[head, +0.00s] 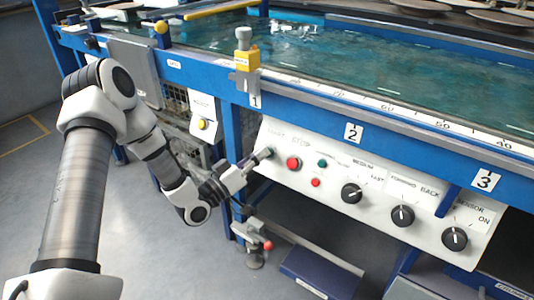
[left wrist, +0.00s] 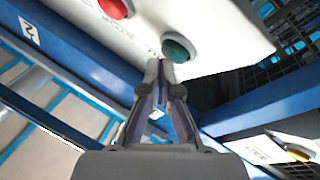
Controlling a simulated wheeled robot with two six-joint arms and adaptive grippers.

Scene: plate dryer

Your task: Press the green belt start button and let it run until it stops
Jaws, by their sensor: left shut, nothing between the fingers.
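The white control panel (head: 375,190) is on the front of the blue-framed machine. The green start button (left wrist: 178,50) shows clearly in the left wrist view; in the head view my gripper's tip largely covers it. My left gripper (head: 258,157) reaches the panel's left end from the left, its tips at the start button. In the left wrist view the gripper (left wrist: 160,72) is shut and empty, tips just beside the button's edge; I cannot tell whether they touch it. The belt (head: 320,50) is a wet-looking green surface above the panel. My right gripper is not in view.
A red button (head: 293,163) sits just right of the start button, with a smaller green button (head: 322,163), a small red one (head: 316,182) and black knobs (head: 402,215) farther right. A yellow button (head: 201,124) is on a separate box to the left. Floor is free at left.

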